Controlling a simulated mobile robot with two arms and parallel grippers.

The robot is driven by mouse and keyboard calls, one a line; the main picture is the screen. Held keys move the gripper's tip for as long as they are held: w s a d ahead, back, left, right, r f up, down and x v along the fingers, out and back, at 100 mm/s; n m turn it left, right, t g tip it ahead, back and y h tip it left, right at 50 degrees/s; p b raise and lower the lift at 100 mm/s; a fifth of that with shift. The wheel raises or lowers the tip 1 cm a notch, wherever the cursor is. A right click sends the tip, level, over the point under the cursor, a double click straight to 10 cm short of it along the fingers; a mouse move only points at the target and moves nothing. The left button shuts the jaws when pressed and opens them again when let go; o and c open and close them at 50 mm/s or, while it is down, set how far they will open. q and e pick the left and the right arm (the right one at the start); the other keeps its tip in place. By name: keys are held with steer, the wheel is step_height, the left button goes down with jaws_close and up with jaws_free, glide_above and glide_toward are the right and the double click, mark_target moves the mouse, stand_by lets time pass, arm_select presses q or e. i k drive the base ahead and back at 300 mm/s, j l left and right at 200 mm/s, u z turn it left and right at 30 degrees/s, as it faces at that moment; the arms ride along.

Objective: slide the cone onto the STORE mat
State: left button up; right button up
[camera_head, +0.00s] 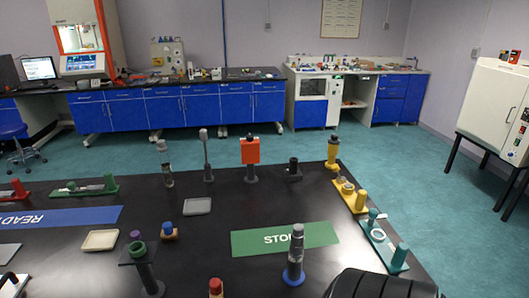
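The green STORE mat (250,243) lies flat on the black table, right of the middle. A grey upright piece with a dark collar and a blue round base (293,279) stands at the mat's front edge and hides part of its lettering. No piece shows a clear cone shape, so I cannot tell which one is the cone. Neither of my grippers can be made out in the head view.
The blue READ mat (85,216) lies at the left. Yellow (357,203) and teal (397,257) holders line the right edge. A dark ribbed shape (385,284) fills the bottom right.

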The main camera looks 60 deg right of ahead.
mark_target(293, 276)
steer(key=z, duration=2.05)
